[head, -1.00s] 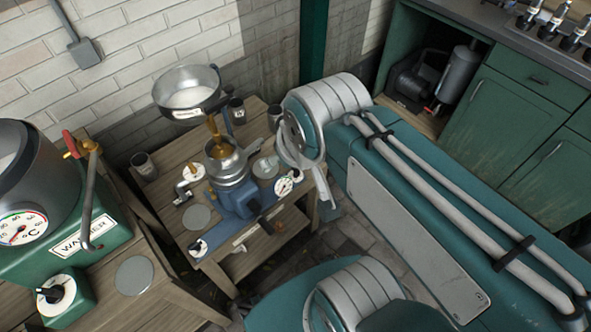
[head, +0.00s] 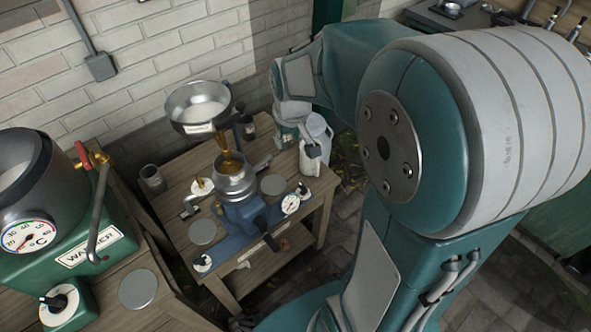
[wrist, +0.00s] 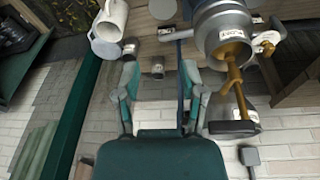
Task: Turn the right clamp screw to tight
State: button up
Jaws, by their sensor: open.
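The blue separator (head: 243,213) stands on the wooden table with its steel bowl and brass spouts above. A small dark knob on a white patch (head: 303,190), at the table's right side near the white jug, may be the right clamp screw; its setting is too small to read. A similar knob on a white dial (head: 203,263) sits at the table's front left corner. My gripper (head: 290,125) is over the back right of the table, apart from both. In the wrist view my gripper (wrist: 159,75) is open and empty; no clamp screw is clear there.
A white jug (head: 314,158) stands close to my gripper, also in the wrist view (wrist: 110,22). A supply bowl (head: 198,105) on a post (wrist: 180,75) hangs above the separator. A water heater (head: 75,240) stands left.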

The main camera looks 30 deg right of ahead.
jog(key=w+d+f+g, duration=0.1)
jog(key=w+d+f, duration=0.1)
jog(key=f, duration=0.3)
jog(key=w+d+f, duration=0.2)
jog(key=w+f, duration=0.1)
jog(key=f, duration=0.2)
jog(key=g, duration=0.2)
send_over(303, 187)
notch_tip(303, 187, down, 11)
jog(key=shift+n, duration=0.4)
notch_tip(303, 187, down, 12)
jog(key=shift+r, duration=0.25)
jog(key=shift+c, duration=0.3)
grip_shut()
